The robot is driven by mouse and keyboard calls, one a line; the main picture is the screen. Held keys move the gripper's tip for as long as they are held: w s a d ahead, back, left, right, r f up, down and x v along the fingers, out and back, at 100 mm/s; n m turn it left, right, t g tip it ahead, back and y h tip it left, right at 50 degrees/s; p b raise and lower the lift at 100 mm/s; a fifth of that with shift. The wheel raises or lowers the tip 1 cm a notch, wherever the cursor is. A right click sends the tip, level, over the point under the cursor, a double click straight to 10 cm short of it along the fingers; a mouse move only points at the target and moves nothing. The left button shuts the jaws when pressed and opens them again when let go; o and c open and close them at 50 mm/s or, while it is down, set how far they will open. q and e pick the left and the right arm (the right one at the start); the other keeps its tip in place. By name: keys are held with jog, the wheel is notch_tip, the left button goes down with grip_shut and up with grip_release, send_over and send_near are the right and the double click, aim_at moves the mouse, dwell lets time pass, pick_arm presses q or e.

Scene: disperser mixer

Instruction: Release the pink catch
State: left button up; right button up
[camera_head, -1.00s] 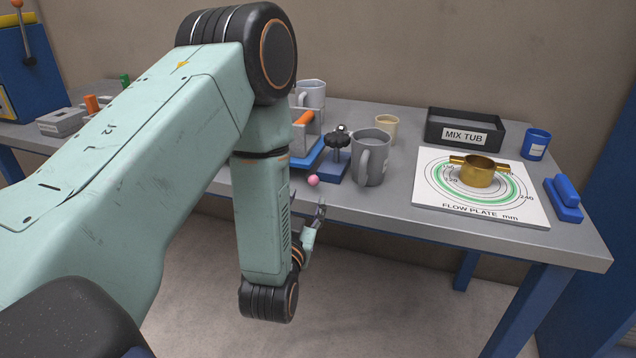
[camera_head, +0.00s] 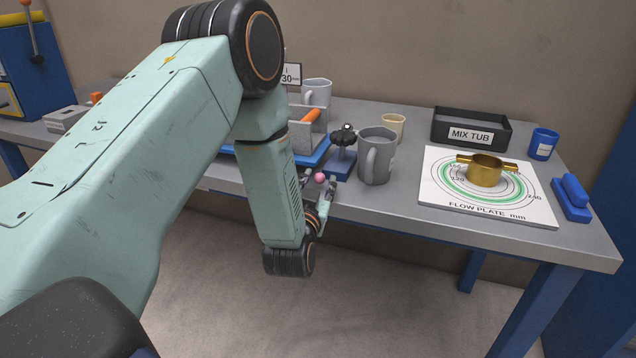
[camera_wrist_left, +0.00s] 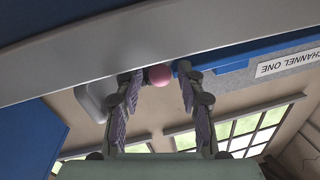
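The pink catch is a small pink ball-shaped knob (camera_head: 320,178) at the front edge of the bench, left of the grey mug. In the left wrist view the pink knob (camera_wrist_left: 159,75) sits between the fingertips, nearer the left finger. My left gripper (camera_head: 319,187) is at the knob, its fingers pointing up toward the bench edge. In the wrist view my left gripper (camera_wrist_left: 155,88) has its two fingers apart, one on each side of the knob. I cannot tell whether the left finger touches it. My right gripper is not in view.
A grey mug (camera_head: 376,160), a blue-based stand with a black knob (camera_head: 343,137) and a cream cup (camera_head: 393,126) stand close by. The flow plate (camera_head: 440,198) with a brass ring (camera_head: 486,172) lies to the right. The bench edge (camera_head: 400,217) runs above open floor.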

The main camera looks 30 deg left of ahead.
pick_arm(q)
grip_shut()
jog(key=shift+w, duration=0.1)
jog(key=shift+w+d+n+y, duration=0.2)
jog(key=shift+n+y, duration=0.2)
jog(key=shift+y, duration=0.2)
jog(key=shift+w+d+n+g+y, duration=0.1)
jog(key=shift+n+g+y, duration=0.4)
jog(key=shift+g+y, duration=0.15)
jog(key=shift+o, duration=1.3)
grip_release()
